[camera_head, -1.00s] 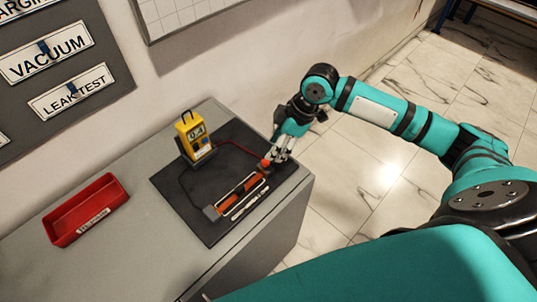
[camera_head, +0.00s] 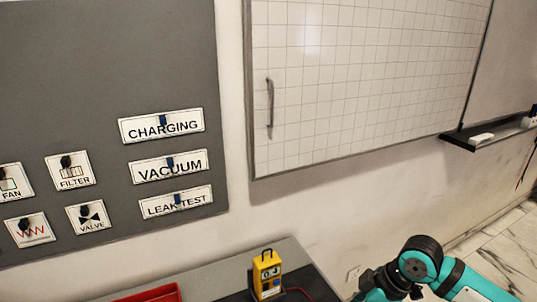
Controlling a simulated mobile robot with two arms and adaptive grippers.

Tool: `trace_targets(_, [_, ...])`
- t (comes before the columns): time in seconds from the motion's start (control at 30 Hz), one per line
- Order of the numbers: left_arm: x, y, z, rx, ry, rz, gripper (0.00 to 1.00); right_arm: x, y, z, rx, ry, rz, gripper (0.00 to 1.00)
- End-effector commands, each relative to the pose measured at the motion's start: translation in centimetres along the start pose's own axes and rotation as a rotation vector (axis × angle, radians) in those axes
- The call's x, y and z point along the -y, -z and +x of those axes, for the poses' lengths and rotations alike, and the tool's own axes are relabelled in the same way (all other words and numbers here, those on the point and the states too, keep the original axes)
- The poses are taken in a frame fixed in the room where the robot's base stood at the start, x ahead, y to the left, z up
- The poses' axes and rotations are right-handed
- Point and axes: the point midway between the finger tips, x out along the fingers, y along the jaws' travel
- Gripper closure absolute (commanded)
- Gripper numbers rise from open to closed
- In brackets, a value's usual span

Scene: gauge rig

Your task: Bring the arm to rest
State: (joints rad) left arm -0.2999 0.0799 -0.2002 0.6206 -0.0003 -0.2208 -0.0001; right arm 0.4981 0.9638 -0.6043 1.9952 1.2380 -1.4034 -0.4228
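My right arm (camera_head: 450,280) comes in at the lower right corner, teal with black joints. Its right gripper (camera_head: 374,293) shows only in part at the bottom edge, right of the bench. The fingertips are cut off, so I cannot tell if it is open or shut. A yellow gauge (camera_head: 267,275) with a small display stands upright on the black mat (camera_head: 238,297), left of and apart from the gripper. A red cable (camera_head: 300,291) runs from its right side. My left gripper is not in view.
The grey bench (camera_head: 205,276) and a red tray (camera_head: 152,294) are cut off by the bottom edge. A grey panel (camera_head: 70,90) with labelled plates and a gridded whiteboard (camera_head: 350,80) hang on the wall. Tiled floor (camera_head: 510,250) shows at the right.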

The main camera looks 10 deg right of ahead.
Motion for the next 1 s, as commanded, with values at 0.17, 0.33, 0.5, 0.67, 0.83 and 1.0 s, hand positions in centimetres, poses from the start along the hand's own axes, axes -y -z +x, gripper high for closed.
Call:
trace_targets(0.17, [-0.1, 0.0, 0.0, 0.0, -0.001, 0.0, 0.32, 6.7, 1.4, 6.0, -0.036, -0.01, 0.055, 0.54])
trace_targets(0.33, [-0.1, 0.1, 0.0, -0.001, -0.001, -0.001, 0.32, 11.7, 1.0, 8.4, -0.069, -0.098, 0.267, 0.54])
trace_targets(0.5, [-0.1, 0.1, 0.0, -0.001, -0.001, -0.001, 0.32, 14.1, -1.3, 8.6, -0.05, -0.183, 0.48, 0.54])
trace_targets(0.67, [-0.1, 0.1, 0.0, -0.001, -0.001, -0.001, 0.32, 15.9, -4.1, 8.2, -0.008, -0.248, 0.65, 0.54])
trace_targets(0.83, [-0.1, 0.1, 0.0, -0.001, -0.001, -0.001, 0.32, 17.7, -7.3, 7.3, 0.055, -0.317, 0.817, 0.54])
trace_targets(1.0, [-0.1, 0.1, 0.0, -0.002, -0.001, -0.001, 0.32, 18.1, -9.8, 8.6, 0.107, -0.355, 0.899, 0.54])
